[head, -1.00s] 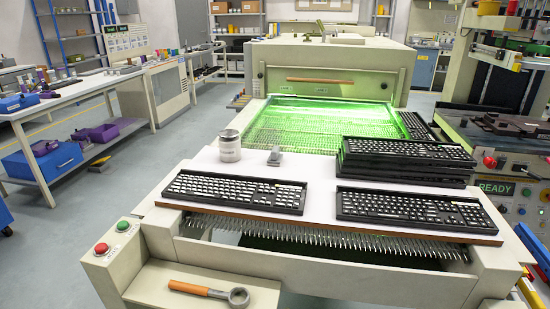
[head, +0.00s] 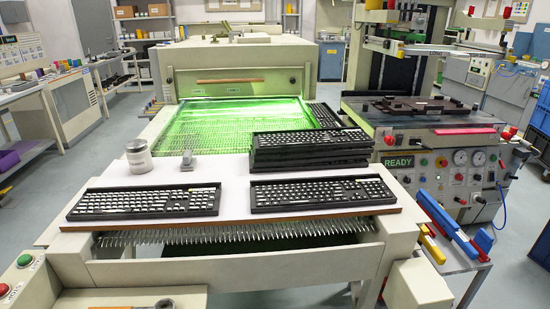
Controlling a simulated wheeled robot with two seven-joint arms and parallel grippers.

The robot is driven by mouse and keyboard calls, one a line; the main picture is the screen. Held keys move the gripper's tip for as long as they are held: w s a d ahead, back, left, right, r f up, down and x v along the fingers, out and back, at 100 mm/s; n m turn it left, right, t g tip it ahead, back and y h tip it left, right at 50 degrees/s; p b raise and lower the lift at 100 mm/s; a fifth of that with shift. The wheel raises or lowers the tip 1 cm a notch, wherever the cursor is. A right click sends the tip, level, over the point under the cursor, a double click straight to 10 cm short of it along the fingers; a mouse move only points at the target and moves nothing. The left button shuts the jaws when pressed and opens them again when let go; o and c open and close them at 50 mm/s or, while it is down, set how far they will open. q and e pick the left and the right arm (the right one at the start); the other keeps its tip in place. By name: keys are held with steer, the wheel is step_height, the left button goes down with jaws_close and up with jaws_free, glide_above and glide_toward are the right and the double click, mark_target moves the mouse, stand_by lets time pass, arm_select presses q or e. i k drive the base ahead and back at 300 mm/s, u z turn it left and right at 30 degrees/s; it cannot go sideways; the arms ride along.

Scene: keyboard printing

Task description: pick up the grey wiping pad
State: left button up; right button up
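A small grey object (head: 186,160), which looks like the wiping pad, stands on the white board (head: 222,172) at the front of the machine. It is just right of a grey-lidded can (head: 139,160) and behind the left keyboard (head: 145,201). It appears apart from both. Its exact shape is too small to make out. Neither of my grippers is in view.
A second keyboard (head: 322,193) lies at the board's right, with a stack of keyboards (head: 310,150) behind it. The green-lit conveyor (head: 245,115) is beyond. A press with a READY display (head: 398,162) stands at the right. Metal spikes (head: 230,234) line the front edge.

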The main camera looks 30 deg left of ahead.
mark_target(188, 163)
steer(key=z, duration=0.85)
steer(key=k, duration=0.6)
steer(key=u, duration=1.45)
